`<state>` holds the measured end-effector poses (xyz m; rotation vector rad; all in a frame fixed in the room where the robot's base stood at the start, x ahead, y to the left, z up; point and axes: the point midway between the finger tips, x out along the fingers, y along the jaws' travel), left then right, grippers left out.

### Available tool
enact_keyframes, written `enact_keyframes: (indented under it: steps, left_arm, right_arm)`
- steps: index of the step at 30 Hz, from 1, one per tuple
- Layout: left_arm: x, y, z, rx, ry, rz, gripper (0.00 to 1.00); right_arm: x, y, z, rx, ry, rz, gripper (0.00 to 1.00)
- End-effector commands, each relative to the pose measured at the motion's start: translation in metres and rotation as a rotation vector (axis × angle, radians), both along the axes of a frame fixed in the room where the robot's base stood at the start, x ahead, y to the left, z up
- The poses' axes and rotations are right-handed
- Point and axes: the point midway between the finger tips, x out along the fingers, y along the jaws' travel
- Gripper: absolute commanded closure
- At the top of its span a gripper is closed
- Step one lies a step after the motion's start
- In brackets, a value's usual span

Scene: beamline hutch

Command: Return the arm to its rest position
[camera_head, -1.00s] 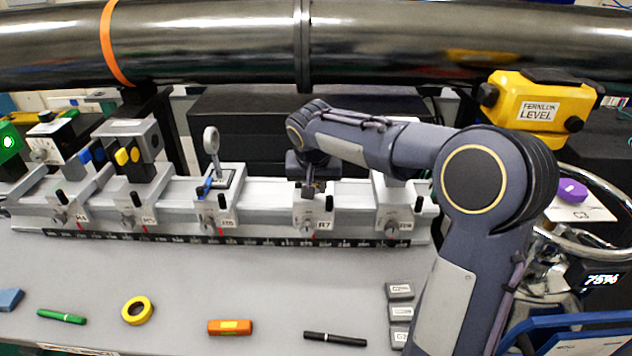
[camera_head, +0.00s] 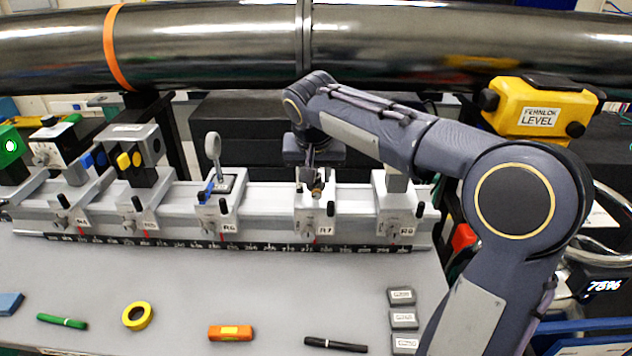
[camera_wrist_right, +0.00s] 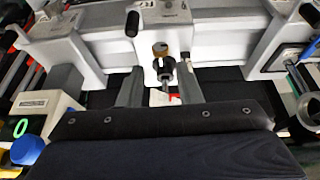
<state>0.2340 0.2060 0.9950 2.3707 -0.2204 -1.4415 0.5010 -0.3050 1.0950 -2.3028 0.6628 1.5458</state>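My right arm reaches in from the right over the rail. Its gripper (camera_head: 315,176) points down just above the R7 carrier (camera_head: 315,212). In the right wrist view the two grey fingers (camera_wrist_right: 160,88) stand apart, with a gap between them. A small brass-topped post with a dark knob (camera_wrist_right: 163,62) shows in line with that gap and appears free of the fingers. The post's brass part (camera_head: 317,188) also shows just below the gripper in the head view. My left gripper is not in view.
A long dark pipe (camera_head: 420,45) crosses behind the arm. The optical rail (camera_head: 265,215) carries several labelled carriers. A yellow level box (camera_head: 540,108) stands at right. A yellow ring (camera_head: 137,316), an orange block (camera_head: 231,333) and a black pen (camera_head: 336,345) lie on the bench.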

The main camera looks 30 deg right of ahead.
Motion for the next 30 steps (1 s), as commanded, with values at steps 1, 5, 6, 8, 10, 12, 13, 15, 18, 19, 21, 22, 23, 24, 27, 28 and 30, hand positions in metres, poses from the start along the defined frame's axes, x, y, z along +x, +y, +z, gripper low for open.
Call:
enact_keyframes:
  steps: [1,5,6,8,10,12,13,15,18,19,21,22,23,24,27,28,30]
  left_arm:
    - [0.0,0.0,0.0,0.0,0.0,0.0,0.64]
    - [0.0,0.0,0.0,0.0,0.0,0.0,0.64]
    - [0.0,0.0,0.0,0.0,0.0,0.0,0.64]
    - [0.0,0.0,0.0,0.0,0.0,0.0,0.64]
    - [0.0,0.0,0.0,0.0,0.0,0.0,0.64]
    - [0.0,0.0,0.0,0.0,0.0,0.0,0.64]
    - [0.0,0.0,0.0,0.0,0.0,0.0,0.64]
    - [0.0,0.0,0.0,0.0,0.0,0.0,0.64]
    - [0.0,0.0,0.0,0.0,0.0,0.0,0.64]
    - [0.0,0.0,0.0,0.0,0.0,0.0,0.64]
    - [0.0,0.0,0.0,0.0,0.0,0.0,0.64]
    - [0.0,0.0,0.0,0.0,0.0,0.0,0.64]
    - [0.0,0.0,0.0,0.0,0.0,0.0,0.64]
    - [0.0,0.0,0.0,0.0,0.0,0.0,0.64]
    - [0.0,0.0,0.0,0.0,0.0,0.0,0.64]
    - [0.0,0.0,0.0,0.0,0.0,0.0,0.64]
    - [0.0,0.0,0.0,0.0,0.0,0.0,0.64]
  right_arm:
    - [-0.001,0.001,0.003,0.0,-0.001,0.001,0.68]
    - [-0.002,0.002,0.005,0.0,0.0,0.001,0.68]
    - [-0.002,0.002,0.005,0.0,0.0,0.001,0.68]
    - [-0.002,0.002,0.005,0.0,0.0,0.001,0.68]
    - [-0.002,0.001,0.005,0.0,0.0,0.001,0.68]
    - [-0.002,0.001,0.005,0.0,0.0,0.001,0.68]
    - [-0.002,0.001,0.005,0.0,0.0,0.001,0.68]
    - [-0.002,0.001,0.005,0.0,0.0,0.001,0.68]
    - [-0.004,0.001,0.005,0.004,0.0,0.003,0.68]
    - [-0.007,0.001,0.004,0.007,0.002,0.009,0.68]
    - [-0.021,0.001,0.003,0.029,0.003,0.032,0.68]
    - [-0.03,0.001,0.002,0.042,0.002,0.049,0.68]
    - [-0.041,0.003,0.0,0.061,0.001,0.069,0.68]
    - [-0.059,0.005,-0.003,0.088,-0.001,0.102,0.68]
    - [-0.112,0.017,-0.016,0.166,-0.018,0.2,0.68]
    - [-0.128,0.022,-0.021,0.191,-0.027,0.23,0.68]
    - [-0.164,0.036,-0.035,0.241,-0.054,0.296,0.68]
